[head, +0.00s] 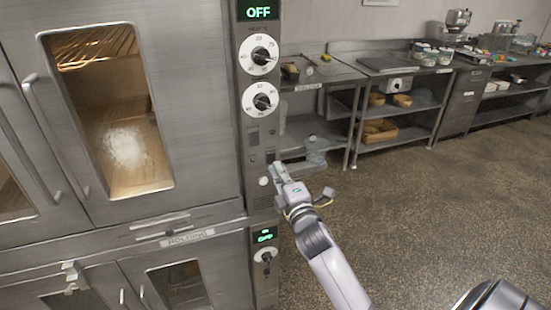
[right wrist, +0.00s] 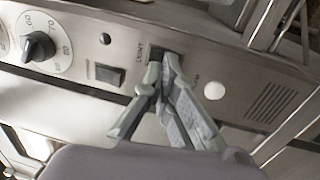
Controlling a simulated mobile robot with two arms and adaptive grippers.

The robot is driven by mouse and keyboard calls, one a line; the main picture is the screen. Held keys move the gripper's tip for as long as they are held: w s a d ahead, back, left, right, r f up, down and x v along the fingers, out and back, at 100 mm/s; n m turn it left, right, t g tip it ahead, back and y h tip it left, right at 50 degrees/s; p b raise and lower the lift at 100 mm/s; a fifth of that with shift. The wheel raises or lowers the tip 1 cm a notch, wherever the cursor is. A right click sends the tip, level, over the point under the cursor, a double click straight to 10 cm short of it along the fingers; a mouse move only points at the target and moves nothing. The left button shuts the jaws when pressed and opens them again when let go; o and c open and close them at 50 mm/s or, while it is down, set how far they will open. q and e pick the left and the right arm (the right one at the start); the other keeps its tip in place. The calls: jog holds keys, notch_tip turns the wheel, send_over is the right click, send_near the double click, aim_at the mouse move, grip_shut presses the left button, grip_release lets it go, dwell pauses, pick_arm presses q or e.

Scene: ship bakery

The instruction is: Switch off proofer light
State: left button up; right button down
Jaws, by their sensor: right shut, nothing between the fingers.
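The steel cabinet's control panel carries a switch labelled LIGHT, which shows in the right wrist view (right wrist: 160,54) and is partly covered by my fingertips. My right gripper (head: 276,171) is shut and empty at this panel. In the right wrist view its fingertips (right wrist: 163,75) are at the LIGHT switch; I cannot tell whether they touch it or which way it is set. The upper cabinet window (head: 118,120) glows warm inside. The lower cabinet has a label that seems to read PROOFING (head: 187,237) and a dimmer window (head: 180,285). My left gripper is not in view.
A second dark switch (right wrist: 105,73) and a white round button (right wrist: 212,90) flank the LIGHT switch. Above are two dials (head: 262,98) and a green OFF display (head: 258,10). Steel worktables (head: 330,75) stand behind. The floor at right (head: 440,210) is clear.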

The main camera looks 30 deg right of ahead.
aim_at(271, 158)
jog(key=shift+p+x, duration=0.35)
jog(key=shift+x, duration=1.05)
